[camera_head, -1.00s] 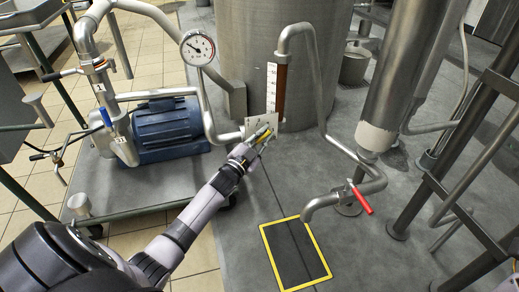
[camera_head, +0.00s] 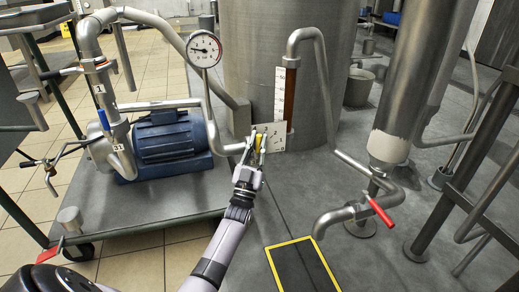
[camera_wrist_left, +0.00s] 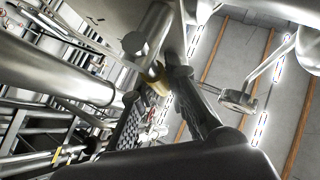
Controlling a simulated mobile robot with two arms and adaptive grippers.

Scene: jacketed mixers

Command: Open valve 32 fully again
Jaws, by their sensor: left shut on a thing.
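My left gripper (camera_head: 257,142) is at the end of the pump pipe, in front of the big steel vessel. It is shut on a yellow valve handle (camera_head: 261,141), which shows between and just above its fingers. A pale number plate (camera_head: 277,140) stands right beside the fingers; its digits are partly hidden and hard to read. The valve body is mostly covered by the gripper. In the left wrist view a dark finger (camera_wrist_left: 185,95) lies against a yellowish part (camera_wrist_left: 157,80). My right gripper is not in view.
A dial gauge (camera_head: 204,49) stands above the pipe, left of the gripper. A sight tube with brown liquid (camera_head: 289,95) rises behind the plate. A blue pump motor (camera_head: 170,140) is at left. A red-handled valve (camera_head: 380,212) and a yellow-framed floor grate (camera_head: 302,268) are at right.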

